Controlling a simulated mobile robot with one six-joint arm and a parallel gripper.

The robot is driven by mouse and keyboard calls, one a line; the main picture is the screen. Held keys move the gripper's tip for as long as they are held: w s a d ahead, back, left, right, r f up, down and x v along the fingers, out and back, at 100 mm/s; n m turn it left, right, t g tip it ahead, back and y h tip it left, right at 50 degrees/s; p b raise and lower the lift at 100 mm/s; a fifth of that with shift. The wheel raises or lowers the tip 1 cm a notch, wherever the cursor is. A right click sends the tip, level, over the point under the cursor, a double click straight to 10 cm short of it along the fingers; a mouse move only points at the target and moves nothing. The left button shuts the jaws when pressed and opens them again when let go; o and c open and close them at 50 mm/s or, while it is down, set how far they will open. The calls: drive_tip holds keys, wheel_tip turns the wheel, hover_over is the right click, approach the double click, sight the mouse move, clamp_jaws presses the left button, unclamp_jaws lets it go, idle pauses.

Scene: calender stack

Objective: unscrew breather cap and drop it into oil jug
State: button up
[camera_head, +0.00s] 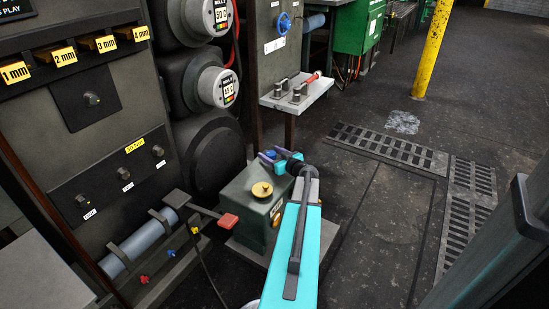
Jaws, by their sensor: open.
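A round brass-yellow cap (262,189), which looks like the breather cap, sits on top of a dark green gearbox-like housing (240,200) on the floor at the centre. My gripper (268,157) is at the end of my turquoise arm, above the far edge of the housing. It points left and is open, with nothing seen between its fingers. It is apart from the cap, which lies nearer the camera. My arm hides the right side of the housing. I cannot make out an oil jug in this view.
A grey shelf (296,95) with small tools stands behind. The machine with rollers and a control panel (110,175) fills the left. A red-ended pedal or lever (228,220) is left of the housing. A yellow post (433,50) and floor grates (388,148) are right, with open floor between.

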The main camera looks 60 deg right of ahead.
drive_tip(key=shift+w, duration=0.1)
drive_tip(key=shift+c, duration=0.6)
drive_tip(key=c, duration=1)
drive_tip(key=shift+c, duration=0.2)
drive_tip(key=shift+d+r+n+t+y+p, duration=0.1)
drive_tip(key=shift+n+t+y+p, duration=0.3)
drive_tip(key=shift+n+y+p, duration=1.3)
drive_tip(key=shift+m+p, duration=0.6)
drive_tip(key=shift+p, duration=0.25)
drive_tip(key=shift+n+y+p, duration=1)
drive_tip(key=shift+y+p, duration=0.1)
drive_tip(key=shift+p, duration=1)
drive_tip(key=shift+n+y+p, duration=0.7)
drive_tip(key=shift+y+p, duration=0.3)
drive_tip(key=shift+p, duration=0.25)
drive_tip(key=shift+n+y+p, duration=0.5)
drive_tip(key=shift+y+p, duration=0.15)
drive_tip(key=shift+y, duration=0.05)
